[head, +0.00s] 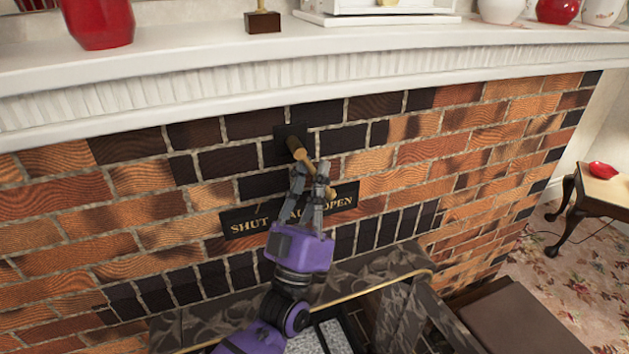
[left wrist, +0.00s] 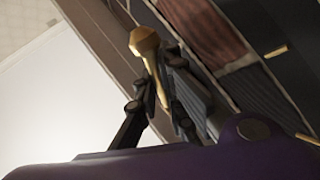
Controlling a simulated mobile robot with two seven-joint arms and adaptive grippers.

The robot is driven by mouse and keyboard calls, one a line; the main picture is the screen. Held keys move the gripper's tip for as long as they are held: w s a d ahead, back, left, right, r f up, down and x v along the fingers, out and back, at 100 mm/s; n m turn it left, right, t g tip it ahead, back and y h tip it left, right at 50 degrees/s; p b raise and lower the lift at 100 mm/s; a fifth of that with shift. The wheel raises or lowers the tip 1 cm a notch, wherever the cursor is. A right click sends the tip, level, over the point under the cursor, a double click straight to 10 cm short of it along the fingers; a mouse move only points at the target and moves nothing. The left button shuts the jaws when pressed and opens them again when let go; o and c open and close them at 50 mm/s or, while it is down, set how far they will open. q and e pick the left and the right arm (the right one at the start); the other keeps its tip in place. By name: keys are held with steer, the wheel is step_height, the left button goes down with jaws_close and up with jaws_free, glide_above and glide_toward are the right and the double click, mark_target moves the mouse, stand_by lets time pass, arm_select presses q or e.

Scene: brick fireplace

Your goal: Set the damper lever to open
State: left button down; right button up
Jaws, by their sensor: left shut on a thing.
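The damper lever (head: 298,148) is a brass-coloured handle that comes out of a dark square plate (head: 283,131) on the brick fireplace front. It slants down and to the right from the plate. My left gripper (head: 310,170) has its fingers on either side of the lever and is shut on it. The left wrist view shows the lever's rounded brass end (left wrist: 145,42) between the fingers. Below it, a dark sign (head: 250,224) reads SHUT at left and OPEN at right; my fingers partly cover its middle word. My right gripper is out of view.
A white mantel shelf (head: 200,62) juts out above the lever, with a red vase (head: 98,22) and other ornaments on it. A dark fireplace surround (head: 390,268) stands below. A small table (head: 603,190) stands at the far right.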

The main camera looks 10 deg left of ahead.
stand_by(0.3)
arm_select(q)
steer(key=c, duration=1.8)
jaws_free()
steer(key=shift+c, duration=0.2)
steer(key=d+v, duration=0.1)
steer(key=v, duration=1.1)
steer(key=shift+a, duration=0.4)
